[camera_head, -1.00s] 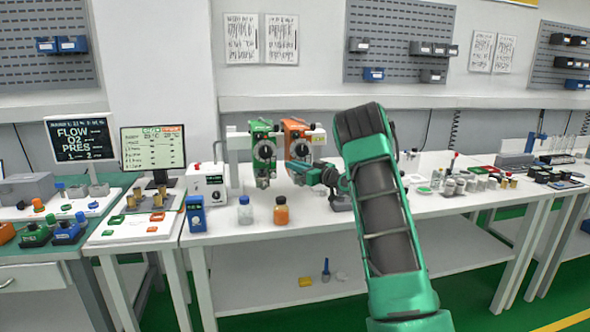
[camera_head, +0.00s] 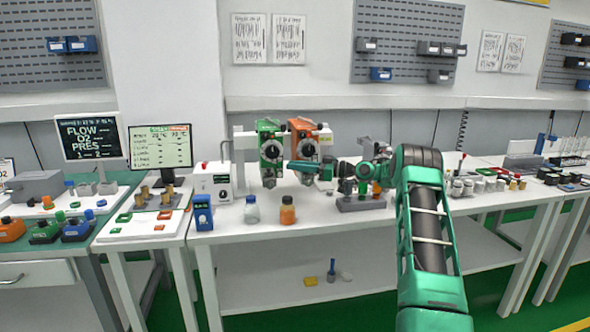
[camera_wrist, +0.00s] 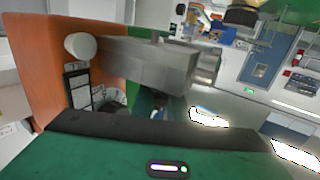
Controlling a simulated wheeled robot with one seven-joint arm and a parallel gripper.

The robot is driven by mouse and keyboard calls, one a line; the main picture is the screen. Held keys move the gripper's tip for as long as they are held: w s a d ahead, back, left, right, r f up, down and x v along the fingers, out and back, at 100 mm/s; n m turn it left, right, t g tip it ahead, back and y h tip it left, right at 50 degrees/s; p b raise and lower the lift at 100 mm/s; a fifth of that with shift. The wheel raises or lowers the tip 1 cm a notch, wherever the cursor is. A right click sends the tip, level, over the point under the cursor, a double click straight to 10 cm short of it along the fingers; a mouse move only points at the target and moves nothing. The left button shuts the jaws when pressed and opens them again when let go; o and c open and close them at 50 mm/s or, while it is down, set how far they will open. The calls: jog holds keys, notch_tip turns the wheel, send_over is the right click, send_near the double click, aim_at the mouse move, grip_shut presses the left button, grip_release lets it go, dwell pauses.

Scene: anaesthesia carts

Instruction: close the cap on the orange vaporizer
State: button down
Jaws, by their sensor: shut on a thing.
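The orange vaporizer (camera_head: 302,126) stands beside the green vaporizer (camera_head: 268,126) at the back of the white bench, each with a dial on its front. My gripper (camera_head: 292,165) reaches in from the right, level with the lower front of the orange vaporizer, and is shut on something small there. The held thing is hidden by the jaws; it seems to be the cap, but I cannot see its shape or angle. In the wrist view the orange vaporizer's side (camera_wrist: 40,65) fills the left, close to my grey jaws (camera_wrist: 150,65). A white round knob (camera_wrist: 80,46) sticks out of it.
A clear bottle with a blue cap (camera_head: 252,210) and an orange bottle (camera_head: 287,211) stand in front of the vaporizers. A blue box (camera_head: 202,213) is at the left. A grey stand (camera_head: 360,204) is below my arm.

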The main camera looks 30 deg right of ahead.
jog(key=shift+w+d, duration=0.1)
jog(key=shift+d, duration=0.05)
jog(key=c, duration=1.7)
grip_release()
jog(key=v, duration=1)
jog(key=shift+d+f, duration=0.1)
jog(key=shift+d, duration=0.2)
